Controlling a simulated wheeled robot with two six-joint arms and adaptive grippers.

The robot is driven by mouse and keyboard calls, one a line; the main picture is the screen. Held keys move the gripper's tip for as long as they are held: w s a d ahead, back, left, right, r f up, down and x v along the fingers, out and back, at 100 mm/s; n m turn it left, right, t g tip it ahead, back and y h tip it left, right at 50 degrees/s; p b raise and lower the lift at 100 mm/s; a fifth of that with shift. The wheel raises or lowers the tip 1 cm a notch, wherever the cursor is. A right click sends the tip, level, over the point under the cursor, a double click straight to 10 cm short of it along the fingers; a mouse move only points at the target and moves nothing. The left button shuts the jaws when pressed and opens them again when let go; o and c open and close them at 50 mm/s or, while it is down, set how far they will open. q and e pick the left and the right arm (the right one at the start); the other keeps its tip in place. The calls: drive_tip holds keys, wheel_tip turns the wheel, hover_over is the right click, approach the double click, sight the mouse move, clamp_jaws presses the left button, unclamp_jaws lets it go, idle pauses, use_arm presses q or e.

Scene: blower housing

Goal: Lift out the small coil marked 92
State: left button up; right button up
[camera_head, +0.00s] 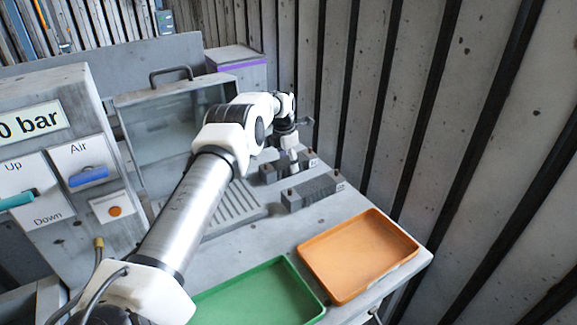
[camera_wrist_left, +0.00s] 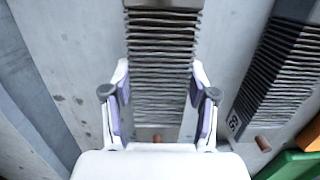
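Two dark grey finned blocks that look like the coils lie on the bench. The far one (camera_head: 270,174) is partly hidden by my left arm; the near one (camera_head: 312,192) is in fuller view. My left gripper (camera_head: 291,156) points down at the far block. In the left wrist view my left gripper (camera_wrist_left: 160,88) is open, its fingers on either side of a finned block (camera_wrist_left: 162,55); I cannot tell its height above it. A second finned block (camera_wrist_left: 282,70) has a small sideways number tag, hard to read. I cannot read a 92 anywhere. My right gripper is out of view.
An orange tray (camera_head: 308,246) and a green tray (camera_head: 204,310) lie at the bench front. A clear-fronted box with a handle (camera_head: 153,76) stands behind, a control panel (camera_head: 73,165) at left. A ribbed wall (camera_head: 450,150) closes off the right side.

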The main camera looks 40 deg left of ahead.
use_arm(q)
drive_tip(key=shift+w+r, duration=0.1)
drive_tip(key=shift+r, duration=0.3)
wheel_tip(320, 180, up, 9)
drive_tip(key=shift+b, duration=0.7)
drive_tip(key=shift+a, duration=0.1)
drive_tip(key=shift+f, duration=0.1)
